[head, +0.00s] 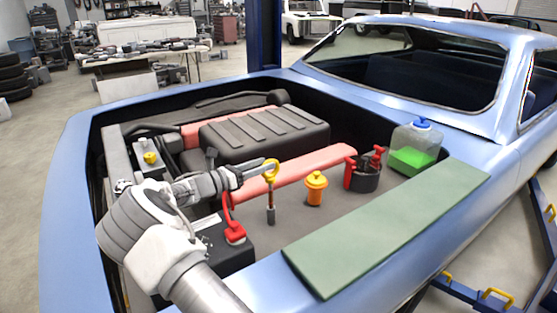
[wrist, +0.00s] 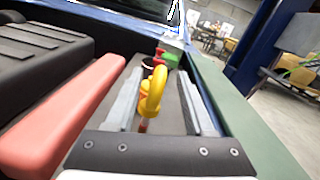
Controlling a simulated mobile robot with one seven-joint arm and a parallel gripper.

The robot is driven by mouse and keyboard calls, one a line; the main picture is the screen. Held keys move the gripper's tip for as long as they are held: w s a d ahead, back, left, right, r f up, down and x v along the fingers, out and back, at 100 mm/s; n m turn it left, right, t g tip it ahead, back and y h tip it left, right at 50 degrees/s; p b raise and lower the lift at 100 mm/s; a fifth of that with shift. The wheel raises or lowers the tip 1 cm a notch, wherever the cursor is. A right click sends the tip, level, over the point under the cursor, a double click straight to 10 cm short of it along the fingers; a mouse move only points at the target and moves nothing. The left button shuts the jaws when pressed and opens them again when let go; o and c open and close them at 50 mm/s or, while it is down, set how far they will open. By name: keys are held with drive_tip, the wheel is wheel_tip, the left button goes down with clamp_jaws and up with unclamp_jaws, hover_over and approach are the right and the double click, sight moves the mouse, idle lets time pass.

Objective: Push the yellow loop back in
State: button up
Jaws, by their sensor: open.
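The yellow loop (head: 271,168) stands upright in the engine bay on a thin stem above a short dark tube (head: 271,215). Part of the stem shows between the loop and the tube. My gripper (head: 262,172) reaches in from the left at the loop's height. In the wrist view, the yellow loop (wrist: 153,92) lies between the two grey fingers of my gripper (wrist: 160,78), with a visible gap on either side. The fingers are open, and I see no grip on the loop. The tube is mostly hidden in the wrist view.
An orange-capped filler (head: 316,188), a dark cup with red-handled tools (head: 364,173) and a green-fluid bottle (head: 414,148) stand to the right. A red-clamped black battery (head: 232,237) is below my arm. A green mat (head: 390,225) covers the near fender.

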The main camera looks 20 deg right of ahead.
drive_tip(key=x, duration=0.6)
drive_tip(key=shift+d, duration=0.2)
clamp_jaws()
idle(1.2)
